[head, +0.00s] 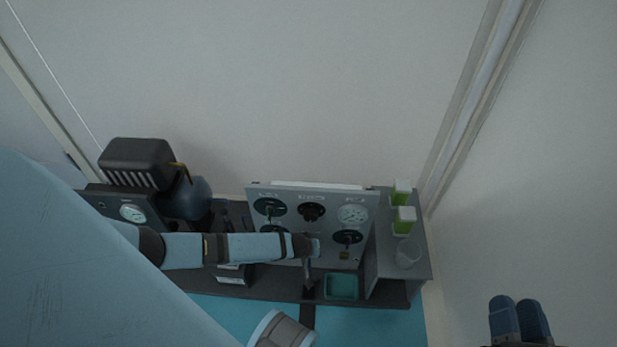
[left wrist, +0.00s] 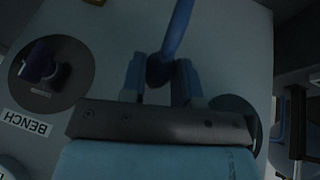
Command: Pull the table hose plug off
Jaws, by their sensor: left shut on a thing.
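The grey gauge panel (head: 290,192) stands on the bench, with dark round dials and knobs on its face. My left arm reaches across from the left, and my left gripper (head: 312,247) is at the panel's lower middle. In the left wrist view, my left gripper (left wrist: 161,80) is shut on a dark hose plug (left wrist: 159,71), with a blue hose (left wrist: 178,25) running up from it. Whether the plug is still seated in a port is hidden. My right gripper (head: 518,320) is at the lower right, its blue fingers together and empty, away from the panel.
A "BENCH" label (left wrist: 26,123) lies beside a dark disc with a knob (left wrist: 45,68). A teal tray (head: 341,287) sits below the panel. Green-and-white containers (head: 403,220) and a clear beaker (head: 408,254) stand at right. A black machine with a gauge (head: 132,213) stands at left.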

